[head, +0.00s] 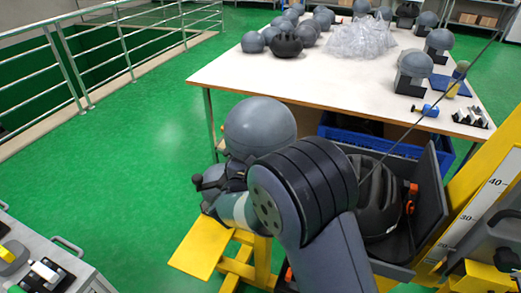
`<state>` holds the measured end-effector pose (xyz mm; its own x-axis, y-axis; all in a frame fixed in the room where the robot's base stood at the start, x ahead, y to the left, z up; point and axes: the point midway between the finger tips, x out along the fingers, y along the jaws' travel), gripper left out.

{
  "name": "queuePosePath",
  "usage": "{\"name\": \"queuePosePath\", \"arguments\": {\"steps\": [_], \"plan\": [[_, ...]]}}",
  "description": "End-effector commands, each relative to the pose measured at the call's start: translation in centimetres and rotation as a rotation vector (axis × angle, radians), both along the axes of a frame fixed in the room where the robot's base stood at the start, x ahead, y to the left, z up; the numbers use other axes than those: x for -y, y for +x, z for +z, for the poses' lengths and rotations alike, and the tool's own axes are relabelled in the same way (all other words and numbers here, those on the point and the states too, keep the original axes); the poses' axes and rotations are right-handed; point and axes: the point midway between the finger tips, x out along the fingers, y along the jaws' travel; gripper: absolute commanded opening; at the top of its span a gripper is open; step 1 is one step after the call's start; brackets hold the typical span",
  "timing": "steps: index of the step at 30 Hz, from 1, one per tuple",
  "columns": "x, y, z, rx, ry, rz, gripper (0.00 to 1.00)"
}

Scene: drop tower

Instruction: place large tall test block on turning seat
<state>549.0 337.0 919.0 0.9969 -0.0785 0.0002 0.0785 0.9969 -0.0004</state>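A large grey rounded test block (260,122), like a headform, stands upright above a yellow stand (205,245) in front of the table. Its lower part is hidden behind my arm. My gripper (212,183) is at the block's lower left, partly hidden by my wrist; I cannot tell whether its fingers are closed on the block or only beside it. I cannot make out the turning seat for certain; the block's underside and whatever is under it are hidden. Other grey headforms on dark bases, such as one at the table's right (412,72), stand on the table.
The white table (240,72) holds several grey headforms, a dark helmet (286,45) and clear plastic bags (358,42). A yellow tower with a scale (485,205) and a dark tray with a black helmet (378,200) are at right. A grey cabinet (60,262) is lower left. Green floor at left is clear.

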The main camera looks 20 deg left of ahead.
Motion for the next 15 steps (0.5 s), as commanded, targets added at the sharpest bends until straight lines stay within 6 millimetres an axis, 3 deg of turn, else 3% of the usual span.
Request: {"name": "queuePosePath", "arguments": {"steps": [15], "plan": [[0.0, 0.0, -1.0, 0.001, 0.001, 0.0, 0.0]]}}
